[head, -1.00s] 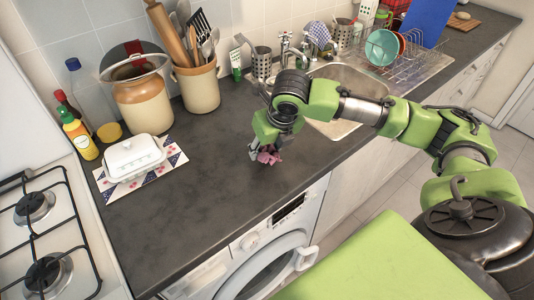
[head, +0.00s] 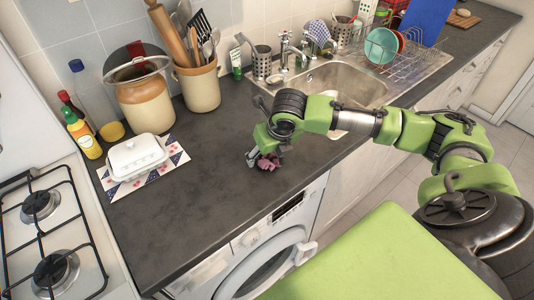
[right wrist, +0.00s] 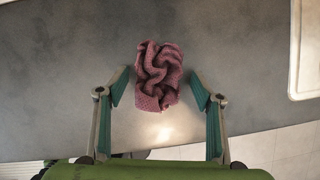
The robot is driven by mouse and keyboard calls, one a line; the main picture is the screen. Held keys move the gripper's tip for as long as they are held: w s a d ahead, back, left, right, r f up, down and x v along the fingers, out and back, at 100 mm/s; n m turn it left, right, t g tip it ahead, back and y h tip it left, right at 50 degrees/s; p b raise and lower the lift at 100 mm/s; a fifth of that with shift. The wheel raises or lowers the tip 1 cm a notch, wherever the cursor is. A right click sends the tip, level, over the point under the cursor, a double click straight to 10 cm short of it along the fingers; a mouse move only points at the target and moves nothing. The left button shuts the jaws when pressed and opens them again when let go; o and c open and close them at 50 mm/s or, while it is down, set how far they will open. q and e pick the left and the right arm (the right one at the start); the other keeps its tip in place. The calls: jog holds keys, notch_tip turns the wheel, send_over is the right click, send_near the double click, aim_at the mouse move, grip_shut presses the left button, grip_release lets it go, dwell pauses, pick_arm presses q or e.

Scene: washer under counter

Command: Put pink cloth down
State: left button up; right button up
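The pink cloth (right wrist: 158,78) is a crumpled bundle on the dark grey countertop (head: 215,190). In the head view the cloth (head: 268,162) lies near the counter's front edge, above the washer. My right gripper (right wrist: 159,92) is open, its two green-padded fingers spread on either side of the cloth's lower part, with a visible gap on each side. In the head view my right gripper (head: 264,154) points down at the cloth and partly covers it. My left gripper is not in view.
A white butter dish (head: 137,156) on a patterned mat stands to the left, with the gas hob (head: 45,235) beyond it. The sink (head: 345,82) is behind my right arm. The washer (head: 270,255) is under the counter. Bare counter lies left of the cloth.

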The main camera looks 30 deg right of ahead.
aim_at(269, 159)
jog(key=shift+f+b, duration=0.2)
jog(key=shift+b, duration=0.3)
jog(key=shift+f+b, duration=0.15)
jog(key=shift+b, duration=0.35)
jog(key=v, duration=0.3)
jog(key=b+v, duration=0.1)
jog(key=v, duration=0.2)
jog(key=shift+w+a, duration=0.1)
jog(key=shift+w, duration=0.1)
jog(key=v, duration=0.8)
jog(key=shift+r, duration=0.2)
jog(key=shift+s, duration=0.15)
